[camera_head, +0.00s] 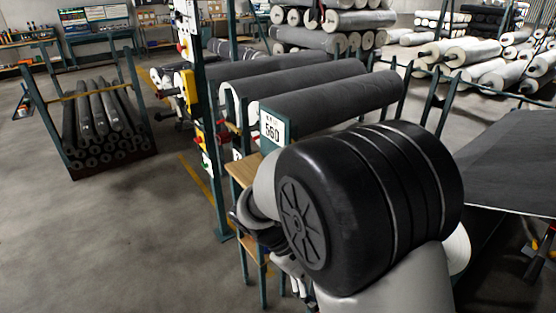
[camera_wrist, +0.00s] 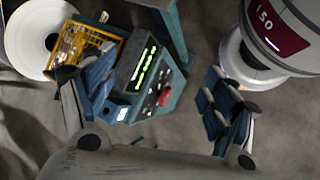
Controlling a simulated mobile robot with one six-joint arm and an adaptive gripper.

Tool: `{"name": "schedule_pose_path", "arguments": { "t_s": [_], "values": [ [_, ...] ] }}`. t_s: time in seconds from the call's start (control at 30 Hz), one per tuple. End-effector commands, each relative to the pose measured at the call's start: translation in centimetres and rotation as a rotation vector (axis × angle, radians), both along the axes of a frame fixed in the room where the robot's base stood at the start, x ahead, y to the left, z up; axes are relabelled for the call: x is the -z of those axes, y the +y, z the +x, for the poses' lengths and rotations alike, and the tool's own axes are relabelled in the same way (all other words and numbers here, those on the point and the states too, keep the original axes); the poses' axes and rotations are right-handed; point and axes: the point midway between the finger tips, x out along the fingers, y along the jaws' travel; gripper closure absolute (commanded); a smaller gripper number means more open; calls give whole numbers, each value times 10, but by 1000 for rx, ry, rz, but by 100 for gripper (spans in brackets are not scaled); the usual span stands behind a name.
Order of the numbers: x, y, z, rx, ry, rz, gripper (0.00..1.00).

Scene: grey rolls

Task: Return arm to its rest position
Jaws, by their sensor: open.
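My gripper (camera_wrist: 156,96) is open in the wrist view. Its two blue-padded fingers stand wide apart at left and right, with nothing held between them. Beneath it, in the wrist view, is a teal control box (camera_wrist: 150,80) with a green lit display and a red button. I cannot tell how far below the fingers it lies. In the head view my arm fills the lower right foreground and largely hides the gripper end.
A crate of dark rolls (camera_head: 95,115) stands at left. A dark table (camera_head: 510,165) is at right. Floor (camera_head: 110,240) is clear at lower left.

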Motion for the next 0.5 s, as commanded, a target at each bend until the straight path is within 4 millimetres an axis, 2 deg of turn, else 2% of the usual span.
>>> {"name": "schedule_pose_path", "arguments": {
  "t_s": [0.03,0.2,0.5],
  "values": [
    [-19,-7,-9,51,-45,56,21],
    [-62,-23,-42,201,-178,227,21],
    [-113,-35,-105,430,-458,512,21]
  ]
}}
